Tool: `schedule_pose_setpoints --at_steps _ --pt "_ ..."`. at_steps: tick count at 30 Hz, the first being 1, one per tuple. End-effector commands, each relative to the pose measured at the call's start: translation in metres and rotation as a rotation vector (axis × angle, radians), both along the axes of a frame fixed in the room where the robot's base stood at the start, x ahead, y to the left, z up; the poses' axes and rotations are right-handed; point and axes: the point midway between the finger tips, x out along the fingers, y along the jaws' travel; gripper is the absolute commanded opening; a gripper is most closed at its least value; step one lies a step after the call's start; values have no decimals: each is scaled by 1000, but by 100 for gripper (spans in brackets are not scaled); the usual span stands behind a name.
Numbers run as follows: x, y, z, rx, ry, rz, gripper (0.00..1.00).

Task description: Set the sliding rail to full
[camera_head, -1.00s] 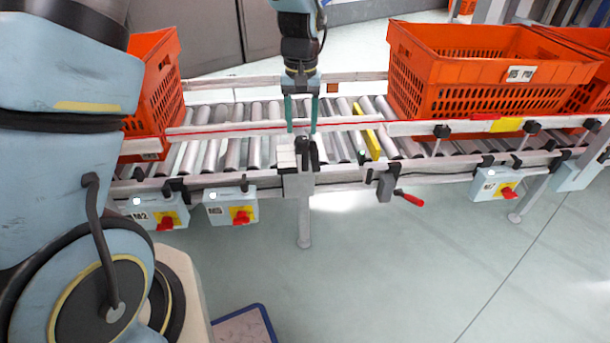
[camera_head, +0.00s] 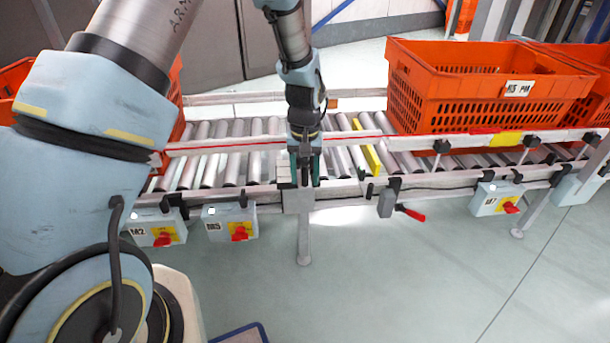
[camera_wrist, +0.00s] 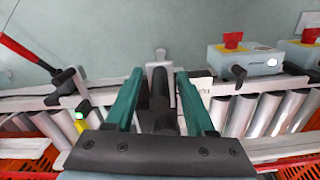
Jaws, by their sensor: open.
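My gripper (camera_head: 304,178) points down at the front edge of the roller conveyor, with its teal fingers apart. In the wrist view, my gripper (camera_wrist: 160,100) has one finger on each side of a dark upright handle (camera_wrist: 160,84); I cannot tell whether they touch it. The handle stands on a pale block (camera_head: 284,172) at the conveyor's front rail (camera_head: 240,194), above a support leg. The wrist view shows part of a label (camera_wrist: 205,87) reading "FU", upside down, beside the handle. My gripper hides most of the handle in the head view.
An orange tote (camera_head: 430,105) stands on the rollers at right; another is partly hidden behind my arm at left. A yellow bar (camera_head: 370,156) crosses the rollers. Switch boxes (camera_head: 229,222) and a red-handled lever (camera_head: 410,213) hang along the front. The floor ahead is clear.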

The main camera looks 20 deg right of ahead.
Motion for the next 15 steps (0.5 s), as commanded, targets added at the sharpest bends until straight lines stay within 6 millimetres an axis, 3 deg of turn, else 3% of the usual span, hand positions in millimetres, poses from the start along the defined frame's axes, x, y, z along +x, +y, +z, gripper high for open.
schedule_pose_setpoints --at_steps 5,15 --pt "0 0 0 0 0 0 55" --pt "0 0 0 0 0 0 16"
